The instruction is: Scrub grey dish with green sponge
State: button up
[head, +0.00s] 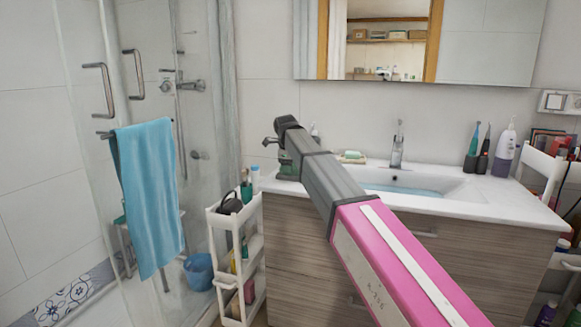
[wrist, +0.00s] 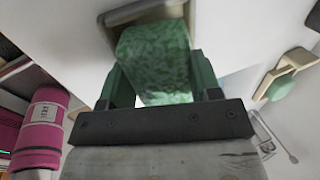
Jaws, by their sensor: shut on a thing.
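My gripper (wrist: 160,88) is shut on the green sponge (wrist: 155,60), which fills the space between its two green fingers in the wrist view. The sponge is speckled and blocky. Just past its far end is the grey dish (wrist: 143,13), showing as a pale grey-beige rim on the white counter. The sponge overlaps the dish in the picture; I cannot tell whether they touch. In the head view my gripper (head: 287,162) is at the left end of the sink counter, and my arm partly hides this spot.
A second small dish (head: 343,160) with a green piece on it sits right of my gripper, before the basin (head: 440,188). The faucet (head: 397,148) and upright bottles stand farther right. A white cart (head: 226,222) with bottles stands left of the counter.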

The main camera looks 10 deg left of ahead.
jog(key=shift+a+f, duration=0.15)
jog(key=shift+a, duration=0.7)
jog(key=shift+d, duration=1.25)
jog(key=shift+r, duration=3.7)
